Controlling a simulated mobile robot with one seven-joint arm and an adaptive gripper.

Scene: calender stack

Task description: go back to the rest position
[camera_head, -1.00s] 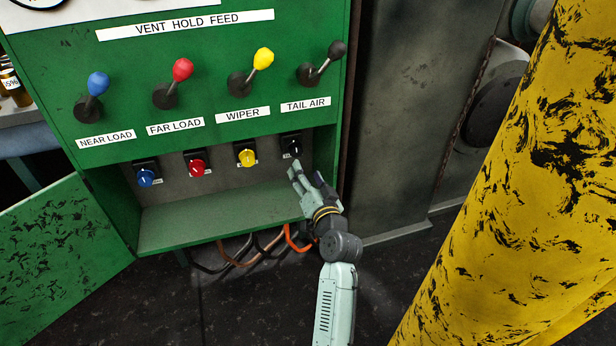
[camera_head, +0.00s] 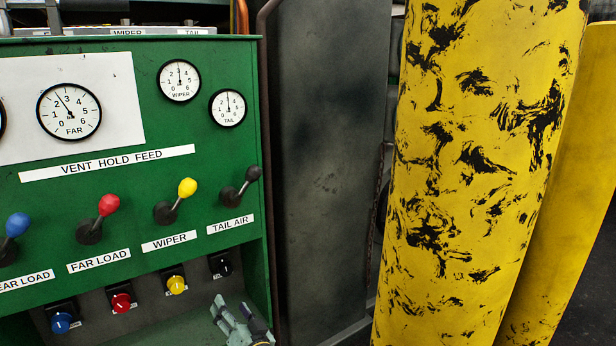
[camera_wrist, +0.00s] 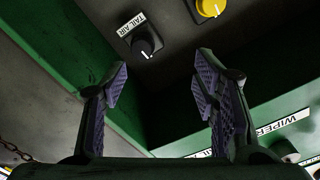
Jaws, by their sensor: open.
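My gripper (camera_head: 240,322) shows at the bottom of the head view, in front of the cabinet's lower recess, below the black knob (camera_head: 220,265). In the wrist view my gripper (camera_wrist: 165,85) has its two fingers well apart with nothing between them. The black TAIL AIR knob (camera_wrist: 147,43) lies beyond the fingertips, apart from them. The yellow knob (camera_wrist: 209,7) is at the top of the wrist view. The rest of my arm is out of the head view.
The green cabinet (camera_head: 130,200) carries coloured levers, such as the yellow lever (camera_head: 177,197), and gauges, such as the TAIL gauge (camera_head: 228,107). A scuffed yellow column (camera_head: 470,180) stands to the right. A dark metal panel (camera_head: 320,150) lies between them.

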